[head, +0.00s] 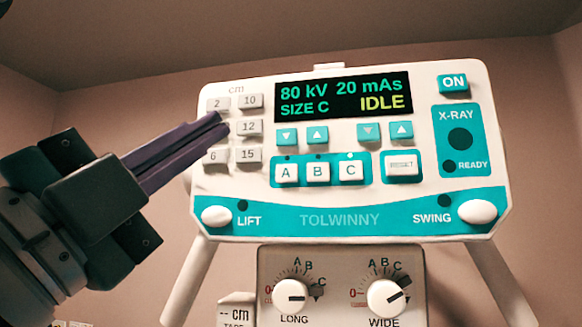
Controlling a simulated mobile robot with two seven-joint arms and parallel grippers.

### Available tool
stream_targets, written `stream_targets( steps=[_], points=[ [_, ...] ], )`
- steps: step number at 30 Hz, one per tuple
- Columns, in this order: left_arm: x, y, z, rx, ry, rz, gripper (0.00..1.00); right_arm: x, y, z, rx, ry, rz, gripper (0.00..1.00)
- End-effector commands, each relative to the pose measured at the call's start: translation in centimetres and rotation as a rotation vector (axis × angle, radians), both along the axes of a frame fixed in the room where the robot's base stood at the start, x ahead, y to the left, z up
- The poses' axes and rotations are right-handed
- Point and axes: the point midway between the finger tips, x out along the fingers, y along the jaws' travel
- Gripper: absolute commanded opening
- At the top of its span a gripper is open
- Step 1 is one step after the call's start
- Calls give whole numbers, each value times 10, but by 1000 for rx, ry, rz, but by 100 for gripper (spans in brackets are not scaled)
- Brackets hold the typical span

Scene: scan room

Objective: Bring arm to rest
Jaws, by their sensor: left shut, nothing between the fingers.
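My left gripper (219,124) comes in from the left with its purple fingers closed together and nothing between them. Its tips are in front of the cm keypad on the white and teal control panel (330,180). The fingers cover part of the left key column between 2 and 6; I cannot tell whether the tips touch the panel. The display (343,94) reads 80 kV, 20 mAs, SIZE C and IDLE. My right gripper does not show.
Below the panel is a box with a LONG knob (290,295) and a WIDE knob (385,298). White struts (188,285) run down beside it. LIFT (216,216) and SWING (477,212) knobs sit at the panel's lower corners. The space right of the panel looks clear.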

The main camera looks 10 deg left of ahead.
Motion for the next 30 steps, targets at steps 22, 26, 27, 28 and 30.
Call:
stream_targets(
  steps=[22,26,27,28,30],
  points=[
    [-19,111,-216,-822,1110,412,0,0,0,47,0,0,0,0],
    [-85,95,-288,-930,1519,518,0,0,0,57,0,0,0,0],
    [-106,88,-301,-945,1624,539,0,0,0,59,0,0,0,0],
    [-120,84,-309,-952,1694,553,0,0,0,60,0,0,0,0],
    [-148,74,-322,-960,1828,577,0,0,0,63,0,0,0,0]
  ],
)
